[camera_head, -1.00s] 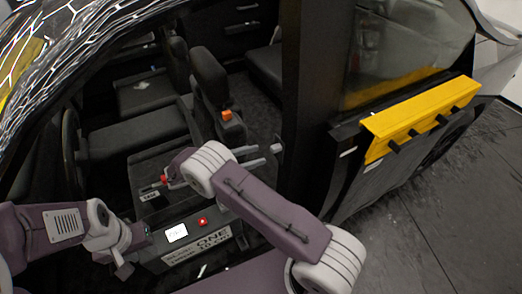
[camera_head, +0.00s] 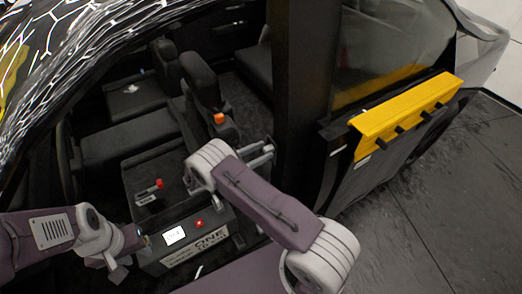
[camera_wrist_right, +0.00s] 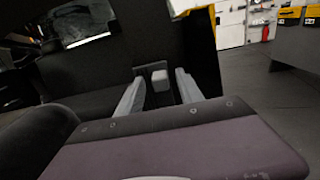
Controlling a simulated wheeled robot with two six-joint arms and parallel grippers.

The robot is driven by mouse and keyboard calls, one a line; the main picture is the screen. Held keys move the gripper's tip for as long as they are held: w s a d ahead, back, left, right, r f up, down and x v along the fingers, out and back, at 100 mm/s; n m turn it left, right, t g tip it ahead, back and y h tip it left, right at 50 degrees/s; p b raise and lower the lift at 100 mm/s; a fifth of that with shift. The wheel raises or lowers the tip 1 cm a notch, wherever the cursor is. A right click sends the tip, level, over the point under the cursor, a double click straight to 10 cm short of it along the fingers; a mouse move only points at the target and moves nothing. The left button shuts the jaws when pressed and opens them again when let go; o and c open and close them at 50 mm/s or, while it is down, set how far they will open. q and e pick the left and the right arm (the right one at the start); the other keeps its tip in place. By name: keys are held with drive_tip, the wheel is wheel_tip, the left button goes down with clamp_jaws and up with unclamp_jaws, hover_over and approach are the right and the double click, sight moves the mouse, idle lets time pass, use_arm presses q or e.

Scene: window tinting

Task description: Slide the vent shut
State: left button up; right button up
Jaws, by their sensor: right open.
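My right gripper (camera_head: 262,156) reaches over the machine box in the open car doorway, and its fingers point right, toward the dark door pillar. In the right wrist view the gripper (camera_wrist_right: 158,90) is open. A small light grey block (camera_wrist_right: 160,77), mounted on a dark upright plate, shows between its fingers; it may be the vent's handle. I cannot tell whether the fingers touch it. No part is clearly recognisable as the vent. My left gripper (camera_head: 122,262) is low at the left beside the box, and its fingers are not clear.
The machine box (camera_head: 215,215) has a lit screen (camera_head: 174,235), a red button (camera_head: 199,223) and a red-knobbed lever (camera_head: 149,192). A seat (camera_head: 203,82) with an orange buckle (camera_head: 219,118) stands behind. A yellow tool holder (camera_head: 405,110) hangs on the door at right. Floor is clear there.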

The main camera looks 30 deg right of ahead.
clamp_jaws()
idle(1.4)
